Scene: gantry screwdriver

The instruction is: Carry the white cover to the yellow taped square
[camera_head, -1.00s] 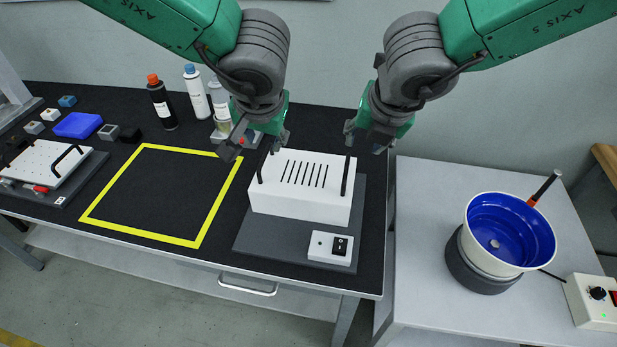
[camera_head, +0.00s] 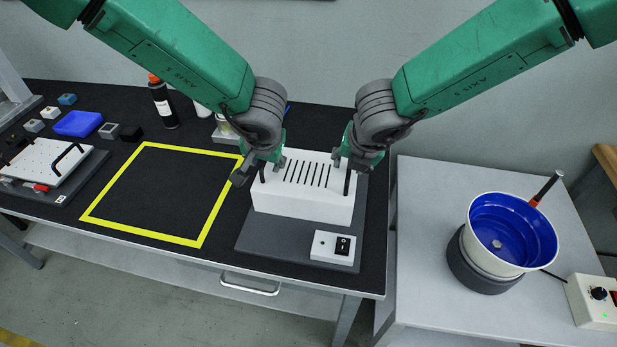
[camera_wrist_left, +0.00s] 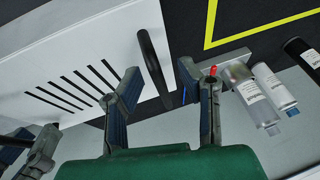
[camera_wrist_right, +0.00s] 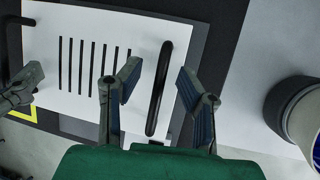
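The white cover (camera_head: 302,203) with black slots and two black handles sits on the dark grey base plate of a unit on the black table. My left gripper (camera_head: 252,173) is open at the cover's left handle; in the left wrist view that handle (camera_wrist_left: 153,62) lies between the spread fingers. My right gripper (camera_head: 350,162) is at the right handle; in the right wrist view the right handle (camera_wrist_right: 159,88) lies between its open fingers. Neither gripper visibly touches a handle. The yellow taped square (camera_head: 148,233) is on the table left of the cover, empty.
Bottles (camera_head: 163,104) stand behind the square. A white plate with a handle (camera_head: 45,165) and small blocks lie at the left. A switch box (camera_head: 332,247) is in front of the cover. A blue bowl feeder (camera_head: 507,232) stands on the side table.

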